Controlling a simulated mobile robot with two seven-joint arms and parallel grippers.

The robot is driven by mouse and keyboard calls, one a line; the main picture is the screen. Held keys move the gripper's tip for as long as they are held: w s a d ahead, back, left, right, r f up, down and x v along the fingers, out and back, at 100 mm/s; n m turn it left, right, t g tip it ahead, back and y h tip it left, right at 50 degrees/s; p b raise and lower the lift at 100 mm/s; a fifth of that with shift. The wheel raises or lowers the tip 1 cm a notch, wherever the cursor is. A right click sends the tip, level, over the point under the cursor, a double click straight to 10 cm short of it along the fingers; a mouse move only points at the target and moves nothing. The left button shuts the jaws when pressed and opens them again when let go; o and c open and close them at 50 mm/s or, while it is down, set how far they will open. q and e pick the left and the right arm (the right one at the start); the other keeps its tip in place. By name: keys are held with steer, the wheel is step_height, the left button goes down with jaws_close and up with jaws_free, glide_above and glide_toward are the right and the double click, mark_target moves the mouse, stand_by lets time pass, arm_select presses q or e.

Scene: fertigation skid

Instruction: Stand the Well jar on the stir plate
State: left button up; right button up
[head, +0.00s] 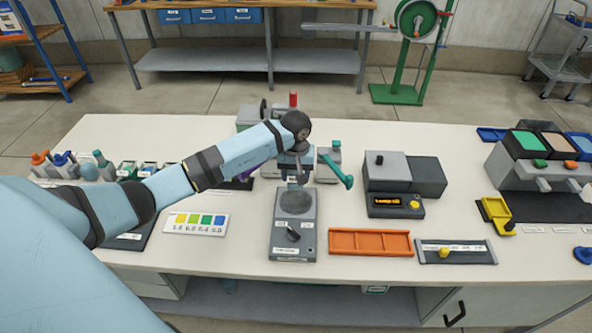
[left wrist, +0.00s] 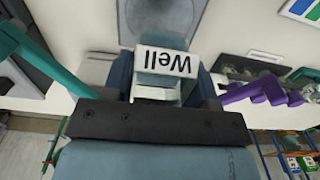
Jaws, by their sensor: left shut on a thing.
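The Well jar (left wrist: 168,62) is between the fingers of my left gripper (left wrist: 165,88) in the left wrist view, its white label reading "Well" upside down. My left gripper (head: 298,172) is shut on the jar, above the back part of the stir plate in the head view. The jar is mostly hidden there by the gripper and wrist. The stir plate (head: 281,249) is a grey box with a round dark top and a front knob. It also shows in the left wrist view (left wrist: 128,22). I cannot tell whether the jar touches it. My right gripper is not in view.
A colour card (head: 196,229) lies left of the stir plate. An orange tray (head: 370,243) and a grey device with an orange display (head: 395,205) stand to its right. A teal handle (head: 336,172) juts close beside the gripper. Several bottles stand at far left.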

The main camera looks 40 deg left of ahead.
arm_select(q)
step_height(320, 180, down, 4)
steer(key=shift+r+b, duration=0.1)
steer(key=shift+b, duration=0.75)
step_height(320, 180, down, 2)
steer(key=shift+f+b, duration=0.2)
steer(key=shift+b, duration=0.7)
steer(key=shift+f+b, duration=0.3)
steer(key=shift+f, duration=0.15)
steer(key=o, duration=1)
steer(key=shift+o, duration=0.2)
steer(key=shift+r+p, duration=2.3)
steer(key=shift+r, duration=2.25)
